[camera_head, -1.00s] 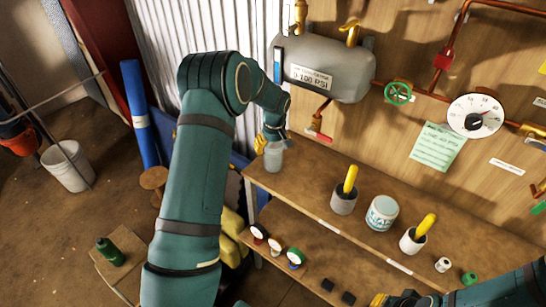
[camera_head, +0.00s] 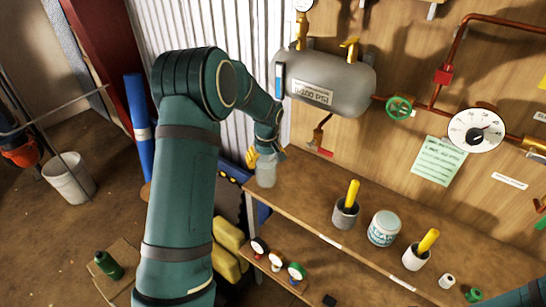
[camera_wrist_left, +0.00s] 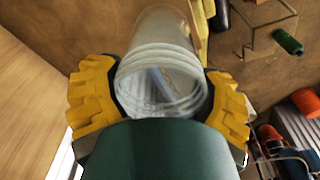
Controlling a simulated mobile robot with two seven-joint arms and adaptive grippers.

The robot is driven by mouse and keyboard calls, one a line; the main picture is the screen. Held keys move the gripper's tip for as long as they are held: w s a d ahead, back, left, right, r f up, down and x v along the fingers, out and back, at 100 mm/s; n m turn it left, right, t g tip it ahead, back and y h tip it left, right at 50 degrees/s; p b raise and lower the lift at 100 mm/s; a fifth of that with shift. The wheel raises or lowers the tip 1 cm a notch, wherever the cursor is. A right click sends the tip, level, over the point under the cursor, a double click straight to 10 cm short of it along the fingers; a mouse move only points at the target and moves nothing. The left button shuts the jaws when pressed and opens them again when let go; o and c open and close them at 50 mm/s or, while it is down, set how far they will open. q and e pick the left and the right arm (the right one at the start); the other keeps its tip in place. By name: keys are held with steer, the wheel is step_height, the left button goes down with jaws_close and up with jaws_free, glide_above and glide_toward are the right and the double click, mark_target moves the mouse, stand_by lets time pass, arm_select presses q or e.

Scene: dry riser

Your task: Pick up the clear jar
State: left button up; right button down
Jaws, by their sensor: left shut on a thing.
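The clear jar (camera_head: 266,173) is at the left end of the upper wooden shelf (camera_head: 310,215). My left gripper (camera_head: 265,155) is shut on it from above. In the left wrist view, the jar's ringed open mouth (camera_wrist_left: 162,85) sits between the two yellow finger pads of the gripper (camera_wrist_left: 160,100). The jar looks empty and see-through. I cannot tell whether its base touches the shelf. My right gripper is out of view; only part of my right arm shows at the bottom right.
On the shelf to the right stand a grey cup with a yellow handle (camera_head: 345,212), a labelled white jar (camera_head: 384,229) and a white cup with a yellow handle (camera_head: 416,256). A grey tank (camera_head: 325,85) and red pipes are on the wall behind. Small gauges (camera_head: 276,261) sit lower down.

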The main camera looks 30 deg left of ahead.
arm_select(q)
steer(key=s, duration=1.4)
steer(key=d+f+m, duration=0.3)
steer(key=d+m, duration=0.2)
steer(key=d, duration=0.5)
steer(key=w+d+f+m+h+b, duration=0.1)
steer(key=d+m, duration=0.4)
steer(key=d, duration=0.5)
steer(key=shift+d+f+t+b, duration=0.2)
steer(key=shift+f+t+b, duration=0.1)
steer(key=shift+f, duration=0.6)
steer(key=shift+d+r, duration=0.1)
steer(key=shift+r, duration=0.05)
